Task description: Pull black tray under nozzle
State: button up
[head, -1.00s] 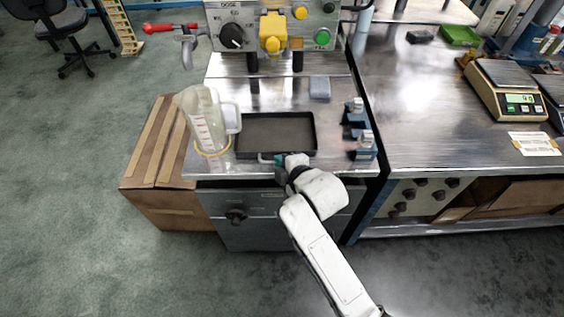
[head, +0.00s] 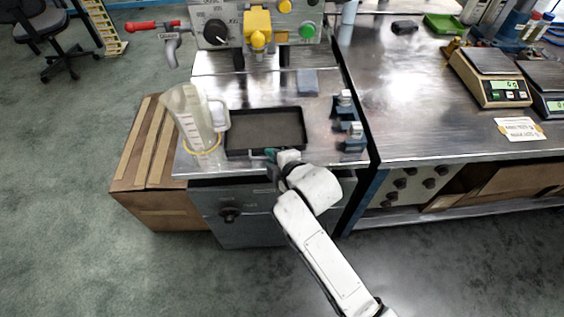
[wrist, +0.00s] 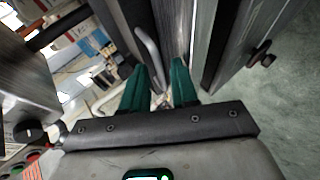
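The black tray (head: 265,146) lies flat on the metal bench in front of the machine, its long side facing me. My gripper (head: 271,154) is at the middle of the tray's front edge, at the bench's front. In the wrist view my gripper's green fingers (wrist: 158,84) are apart. A grey curved bar (wrist: 148,52), which looks like the tray's handle, runs down to between the fingertips; whether they touch it I cannot tell. The grey nozzle (head: 172,50) with a red lever hangs left of the machine, above the jug's side of the bench.
A clear measuring jug (head: 190,118) stands in a yellow ring just left of the tray. Blue clamps (head: 347,122) stand to its right. A cardboard box (head: 140,165) is left of the bench. The drawer front with a knob (head: 230,215) is below.

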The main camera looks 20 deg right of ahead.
jog(key=v, duration=1)
jog(key=shift+r, duration=0.15)
jog(key=shift+w, duration=0.1)
jog(key=s+d+f+m+g, duration=0.3)
jog(key=s+m, duration=0.2)
jog(key=s, duration=0.3)
jog(key=s+d+f+m+g+h, duration=0.1)
jog(key=s+d+f+m+g, duration=0.2)
jog(key=s+m, duration=0.3)
jog(key=s+d+f+m+g, duration=0.3)
jog(key=s+f+m+g, duration=0.1)
jog(key=s, duration=0.7)
jog(key=shift+m+g+h, duration=0.3)
jog(key=shift+m, duration=0.5)
